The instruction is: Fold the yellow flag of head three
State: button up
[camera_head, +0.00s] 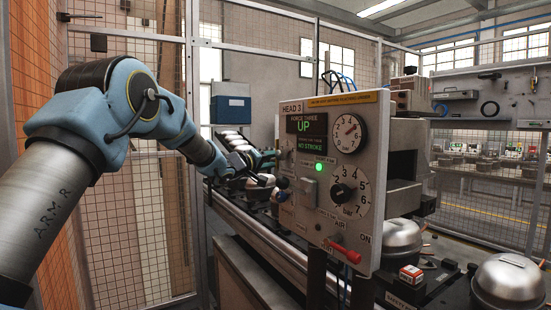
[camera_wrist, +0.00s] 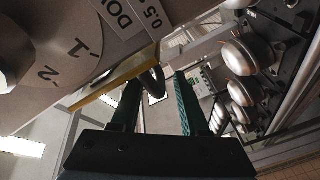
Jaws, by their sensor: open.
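The head three panel (camera_head: 330,185) stands in the middle of the head view, with green lit text reading "UP" and "NO STROKE". A yellow strip (camera_head: 343,98) with small lettering runs along its top edge. In the wrist view a thin yellow bar (camera_wrist: 112,82) sticks out along the panel's edge, left of my fingers; I cannot tell whether it is the flag. My gripper (camera_head: 268,160) is at the panel's left side, partly hidden behind other parts. In the wrist view my gripper (camera_wrist: 160,92) is open, with a dark curved part (camera_wrist: 154,82) between or beyond the fingertips.
The panel carries a gauge (camera_head: 348,133), a numbered dial (camera_head: 350,192) and a red-handled air lever (camera_head: 345,252). Metal compressor domes (camera_head: 401,240) stand on the line at right, and more domes (camera_wrist: 240,58) show in the wrist view. A mesh fence (camera_head: 125,200) stands behind my arm.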

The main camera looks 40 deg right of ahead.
jog(key=shift+c, duration=0.2)
grip_shut()
jog(key=shift+f, duration=0.15)
